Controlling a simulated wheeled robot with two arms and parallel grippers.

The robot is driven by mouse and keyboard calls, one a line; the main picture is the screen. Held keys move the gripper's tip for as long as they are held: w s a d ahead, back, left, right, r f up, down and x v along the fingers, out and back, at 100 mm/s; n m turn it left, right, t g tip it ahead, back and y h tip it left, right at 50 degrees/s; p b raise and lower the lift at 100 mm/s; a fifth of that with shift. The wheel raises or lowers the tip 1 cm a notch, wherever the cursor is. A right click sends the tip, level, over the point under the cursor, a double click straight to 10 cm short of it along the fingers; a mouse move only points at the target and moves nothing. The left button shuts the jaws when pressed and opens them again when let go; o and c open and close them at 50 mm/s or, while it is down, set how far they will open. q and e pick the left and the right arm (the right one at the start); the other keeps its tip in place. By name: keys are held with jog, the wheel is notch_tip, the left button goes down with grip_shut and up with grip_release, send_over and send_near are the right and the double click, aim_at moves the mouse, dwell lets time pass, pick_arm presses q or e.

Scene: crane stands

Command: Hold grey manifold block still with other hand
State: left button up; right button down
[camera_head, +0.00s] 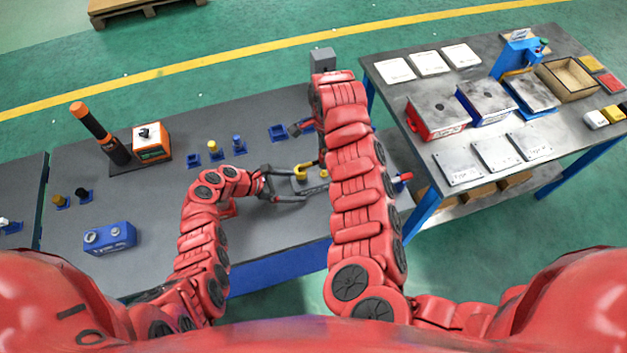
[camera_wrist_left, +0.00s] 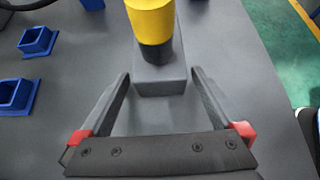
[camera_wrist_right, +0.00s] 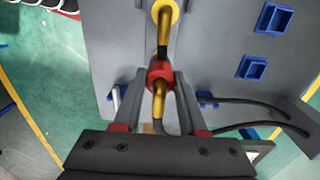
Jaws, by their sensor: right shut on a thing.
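The grey manifold block (camera_wrist_left: 160,88) stands on the bench, with a yellow cylinder (camera_wrist_left: 152,20) with a dark collar upright on its top. In the head view the yellow part (camera_head: 300,172) shows between the fingers of my left gripper (camera_head: 298,187). My left gripper in its wrist view (camera_wrist_left: 160,75) is open, one finger on each side of the block, with gaps visible. My right gripper (camera_wrist_right: 160,80) is shut on a yellow fitting with a red collar (camera_wrist_right: 159,71), close to another yellow piece (camera_wrist_right: 166,12).
Small blue holders (camera_head: 213,153) stand on the bench, with an orange device (camera_head: 151,143) and a blue block (camera_head: 110,238) to the left. Black cables (camera_wrist_right: 260,103) run beside my right gripper. A second table (camera_head: 400,95) with boxes and plates stands at the right.

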pick_arm(q)
jog(key=v, duration=1.1)
jog(key=shift+a+r, duration=0.15)
jog(key=shift+a, duration=0.1)
pick_arm(e)
jog(key=shift+r, duration=0.35)
jog(key=shift+r+p, duration=1.1)
jog(key=shift+r, duration=0.65)
pick_arm(q)
notch_tip(320, 180, up, 2)
jog(key=shift+s+a+r, duration=0.1)
jog(key=shift+a+r, duration=0.05)
jog(key=shift+r, duration=0.1)
